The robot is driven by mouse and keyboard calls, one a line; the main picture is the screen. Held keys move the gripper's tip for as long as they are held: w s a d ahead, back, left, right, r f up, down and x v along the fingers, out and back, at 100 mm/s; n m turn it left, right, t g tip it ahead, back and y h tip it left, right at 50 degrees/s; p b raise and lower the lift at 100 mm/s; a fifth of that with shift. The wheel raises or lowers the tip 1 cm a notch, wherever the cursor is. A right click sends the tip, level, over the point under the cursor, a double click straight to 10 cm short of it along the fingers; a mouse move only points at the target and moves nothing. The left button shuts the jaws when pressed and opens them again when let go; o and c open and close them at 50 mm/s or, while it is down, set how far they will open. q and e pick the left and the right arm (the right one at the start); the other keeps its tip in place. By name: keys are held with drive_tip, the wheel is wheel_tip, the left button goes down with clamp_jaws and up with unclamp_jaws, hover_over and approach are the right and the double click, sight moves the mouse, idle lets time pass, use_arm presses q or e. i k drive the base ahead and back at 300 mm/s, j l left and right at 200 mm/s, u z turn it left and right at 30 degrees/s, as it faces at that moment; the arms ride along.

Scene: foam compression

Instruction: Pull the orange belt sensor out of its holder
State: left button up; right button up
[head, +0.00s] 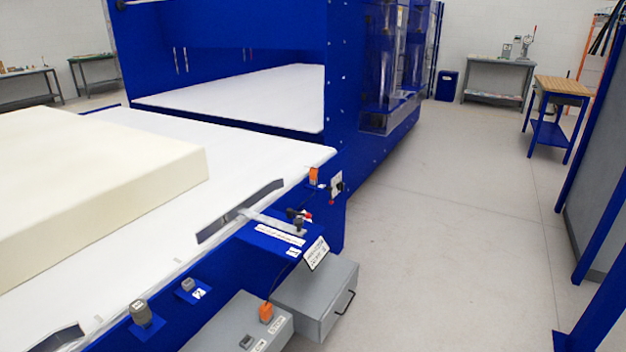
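A small orange block, which looks like the belt sensor (314,176), stands upright at the near right corner of the white conveyor belt (245,160), beside the blue machine frame. Its holder is too small to make out clearly. A second orange piece (266,312) sits on top of a grey control box (225,325) at the bottom of the head view. Neither of my grippers is in view.
A large cream foam block (100,185) lies on the belt at left. Metal guides (240,210), knobs and a black-and-red lever (298,214) line the belt's edge. A grey drawer box (315,300) juts out below. The floor (440,230) to the right is clear.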

sight(313, 171)
drive_tip(key=i+l+u, duration=0.1)
drive_tip(key=i+l, duration=0.25)
drive_tip(key=i+l+u, duration=0.1)
drive_tip(key=i+l, duration=0.25)
drive_tip(key=i, duration=0.2)
drive_tip(key=i+l+u, duration=0.15)
drive_tip(key=i+l, duration=0.25)
drive_tip(key=i+l+u, duration=0.1)
drive_tip(key=i+l, duration=0.3)
drive_tip(key=i+l+u, duration=0.1)
drive_tip(key=i+l, duration=0.3)
drive_tip(key=l, duration=0.15)
drive_tip(key=i+l+u, duration=0.1)
drive_tip(key=i+l, duration=0.25)
drive_tip(key=l, duration=0.15)
drive_tip(key=i+l+u, duration=0.1)
drive_tip(key=i+l, duration=0.25)
drive_tip(key=l, duration=0.2)
